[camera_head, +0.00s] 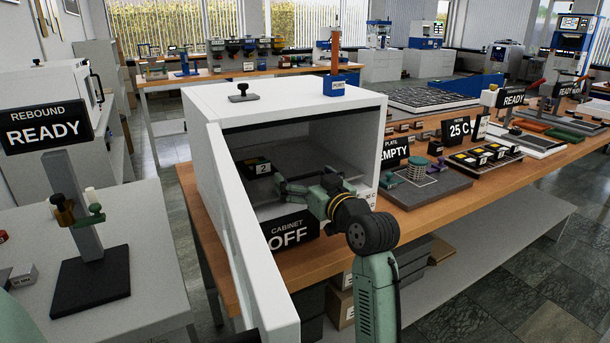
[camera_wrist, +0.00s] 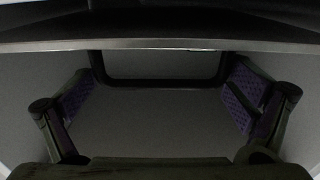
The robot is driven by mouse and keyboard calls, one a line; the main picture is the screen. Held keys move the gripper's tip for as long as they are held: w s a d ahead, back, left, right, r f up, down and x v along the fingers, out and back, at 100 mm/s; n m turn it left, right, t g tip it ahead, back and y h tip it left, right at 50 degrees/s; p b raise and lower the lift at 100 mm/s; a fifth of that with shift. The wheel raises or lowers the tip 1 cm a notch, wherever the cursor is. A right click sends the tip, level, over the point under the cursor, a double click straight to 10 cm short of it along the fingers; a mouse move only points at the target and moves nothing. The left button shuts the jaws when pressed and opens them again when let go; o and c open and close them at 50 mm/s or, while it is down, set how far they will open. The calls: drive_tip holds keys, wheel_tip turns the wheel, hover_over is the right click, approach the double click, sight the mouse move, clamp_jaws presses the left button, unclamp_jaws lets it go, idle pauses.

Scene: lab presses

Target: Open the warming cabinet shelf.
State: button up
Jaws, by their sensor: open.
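The white warming cabinet (camera_head: 290,98) stands on the wooden bench with its door (camera_head: 240,225) swung open to the left. Its dark interior shows, with a grey shelf surface (camera_head: 318,158) inside. A black block marked "2" (camera_head: 257,166) sits inside at the left. My gripper (camera_head: 283,184) is at the cabinet's open front, with its fingers spread. In the wrist view, my gripper's open fingers (camera_wrist: 160,98) stand either side of a dark U-shaped handle (camera_wrist: 155,84) below a grey shelf edge (camera_wrist: 150,45). The fingers appear apart from the handle.
A black sign reading "CABINET OFF" (camera_head: 288,232) stands at the cabinet's lower front, close under my arm. To the right are a plate stand (camera_head: 425,188) and an "EMPTY" sign (camera_head: 394,153). A grey side table (camera_head: 150,235) stands at left.

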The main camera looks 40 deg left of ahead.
drive_tip(key=c, duration=1.4)
drive_tip(key=shift+d, duration=0.1)
